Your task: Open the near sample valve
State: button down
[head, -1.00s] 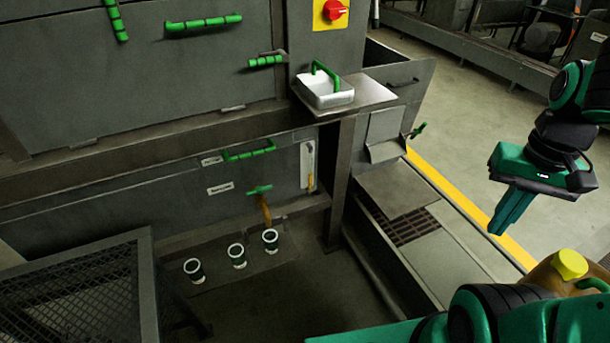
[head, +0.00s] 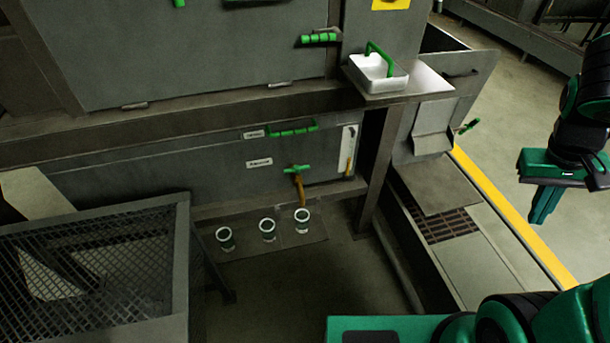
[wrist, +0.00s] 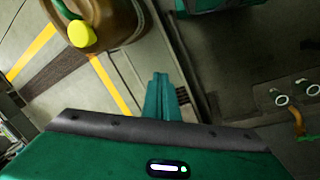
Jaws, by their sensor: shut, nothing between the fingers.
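A sample valve with a green cross handle (head: 297,169) and a brass-coloured spout (head: 300,190) sits low on the grey machine front. Its handle is roughly level, above the rightmost of three small cups (head: 302,215). It also shows at the right edge of the wrist view, with its spout (wrist: 298,122). I cannot make out a second sample valve. My gripper (head: 540,207) is shut and empty, pointing down at the right of the head view, well apart from the valve. Its closed fingers (wrist: 161,90) show in the wrist view.
A mesh-topped frame (head: 185,260) stands at the left front. A metal shelf with a white green-handled box (head: 378,78) juts out right of the valve, above a post (head: 378,165). A yellow-capped brown container (wrist: 115,22) stands near my gripper. The floor before the cups is clear.

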jog(key=w+a+f+n+t+h, duration=0.2)
jog(key=w+f+n+t+h, duration=0.15)
jog(key=w+n, duration=0.6)
jog(key=w+a+f+n+t+h, duration=0.25)
jog(key=w+f+n+h, duration=0.25)
jog(key=w, duration=0.9)
jog(key=w+a+f+n+t+y, duration=0.35)
jog(key=w+a+n+t, duration=0.35)
jog(key=a+n, duration=0.45)
jog(key=s+a+f+n+y, duration=0.1)
jog(key=a+f+n+y, duration=0.3)
jog(key=a, duration=0.5)
jog(key=s+a+f+n+t+y, duration=0.1)
jog(key=a+f+n+y, duration=0.3)
jog(key=a, duration=0.5)
jog(key=s+a+f+n+t+y, duration=0.1)
jog(key=s+a+f+n+y, duration=0.2)
jog(key=a+f+n, duration=0.4)
jog(key=shift+s+a+n+y, duration=0.2)
jog(key=shift+a+n+y, duration=0.3)
jog(key=shift+a+n, duration=0.6)
jog(key=shift+w, duration=0.1)
